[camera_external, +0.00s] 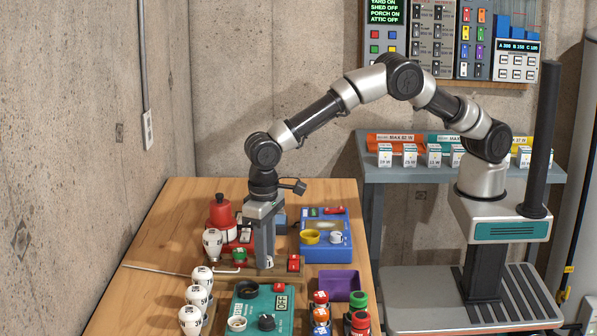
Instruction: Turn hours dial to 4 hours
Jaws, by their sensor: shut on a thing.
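My gripper (266,262) points straight down over the wooden workbench, its two grey fingers close together. It is shut on a small white knob (269,261) at the fingertips, mostly hidden by the fingers. The knob sits low on a brown board, left of a red switch (293,263). I cannot read any hour marks or a pointer there, so I cannot confirm from its markings that this is the hours dial or tell its setting.
A teal tester (262,302) with an OFF display stands in front. A blue box (327,246) and purple tray (340,284) are right.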

